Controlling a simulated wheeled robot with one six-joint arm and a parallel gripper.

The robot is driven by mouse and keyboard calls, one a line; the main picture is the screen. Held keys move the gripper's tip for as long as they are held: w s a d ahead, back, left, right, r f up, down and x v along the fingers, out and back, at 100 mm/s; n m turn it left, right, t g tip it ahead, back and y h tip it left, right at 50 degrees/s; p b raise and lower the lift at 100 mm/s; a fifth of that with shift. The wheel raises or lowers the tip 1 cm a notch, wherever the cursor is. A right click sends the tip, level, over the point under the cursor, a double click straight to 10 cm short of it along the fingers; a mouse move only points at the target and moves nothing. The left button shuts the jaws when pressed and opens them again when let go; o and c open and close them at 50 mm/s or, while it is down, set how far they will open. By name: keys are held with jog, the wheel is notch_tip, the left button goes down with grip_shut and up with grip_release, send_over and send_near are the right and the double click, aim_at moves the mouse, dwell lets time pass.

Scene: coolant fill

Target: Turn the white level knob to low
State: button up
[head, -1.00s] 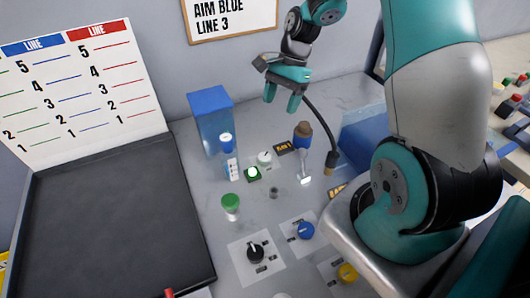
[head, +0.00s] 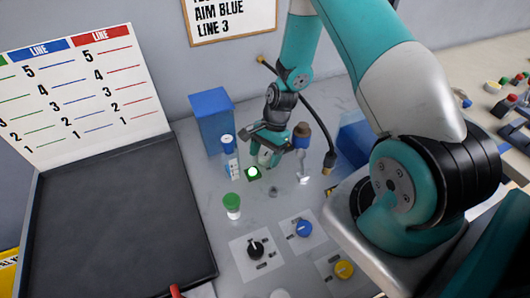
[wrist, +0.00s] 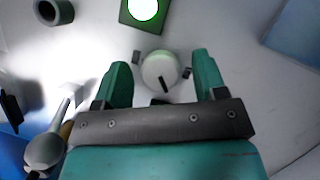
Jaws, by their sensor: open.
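The white level knob (wrist: 157,70) is a small round knob with a dark pointer mark on the side toward my gripper's palm in the wrist view. Small dark labels surround it; their words are too small to read. My gripper (wrist: 159,64) is open, with one green finger on each side of the knob and a gap to each. In the head view my gripper (head: 266,158) is low over the panel and mostly hides the knob. I cannot tell how far the fingers reach down around it.
A lit green button (head: 253,173) is beside the knob. A blue-capped bottle (head: 229,150), a blue box (head: 212,120) and a brown-topped item (head: 302,136) stand close by. A dark hose (head: 310,105) arches behind.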

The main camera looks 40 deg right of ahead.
jog(key=c, duration=0.9)
jog(key=shift+n, duration=0.4)
jog(key=n, duration=0.2)
jog(key=n+g+b, duration=0.1)
jog(key=n, duration=0.1)
jog(key=shift+w+g+h, duration=0.1)
jog(key=shift+g+h, duration=0.2)
jog(key=shift+h, duration=0.1)
jog(key=n+h, duration=0.1)
jog(key=n, duration=0.1)
jog(key=n+g+b, duration=0.1)
jog(key=n, duration=0.2)
jog(key=shift+a+h, duration=0.1)
jog(key=shift+h, duration=0.3)
jog(key=o, duration=0.9)
